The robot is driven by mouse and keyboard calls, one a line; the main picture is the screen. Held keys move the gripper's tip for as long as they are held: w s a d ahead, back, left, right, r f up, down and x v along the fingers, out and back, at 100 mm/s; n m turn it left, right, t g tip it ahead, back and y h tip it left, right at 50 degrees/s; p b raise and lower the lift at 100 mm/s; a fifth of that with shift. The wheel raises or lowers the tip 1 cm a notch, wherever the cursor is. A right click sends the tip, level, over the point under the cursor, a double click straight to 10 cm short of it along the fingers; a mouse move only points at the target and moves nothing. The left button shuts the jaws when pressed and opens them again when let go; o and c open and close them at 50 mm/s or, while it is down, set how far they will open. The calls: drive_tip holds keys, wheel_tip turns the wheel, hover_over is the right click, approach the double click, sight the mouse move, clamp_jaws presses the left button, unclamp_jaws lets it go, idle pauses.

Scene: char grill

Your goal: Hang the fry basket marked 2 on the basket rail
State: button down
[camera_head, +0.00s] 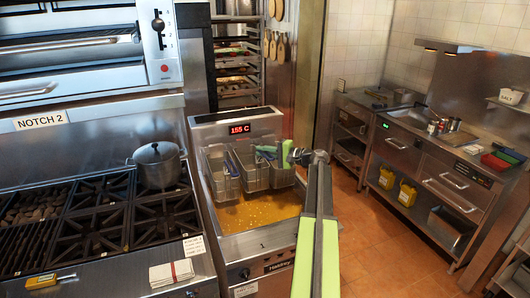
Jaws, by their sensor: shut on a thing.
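My gripper (291,157) reaches in from the lower right and is shut on a green handle (286,151) at the back right of the fryer (262,214). The handle appears to belong to the rightmost fry basket (284,177), which hangs above the oil. A middle basket (253,174) and a left basket (219,163) are beside it at the back of the vat. The baskets' number marks are too small to read, so I cannot tell which is 2. The basket rail is largely hidden behind the baskets, and whether the held basket touches it is unclear.
Golden oil (258,213) lies open in the front of the vat. A burner range (90,225) with a lidded pot (157,166) stands to the left. A steel counter (435,165) is at the right. Tiled floor (375,255) is clear between fryer and counter.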

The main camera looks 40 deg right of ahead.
drive_tip(key=c, duration=1.4)
unclamp_jaws()
drive_tip(key=shift+r, duration=0.1)
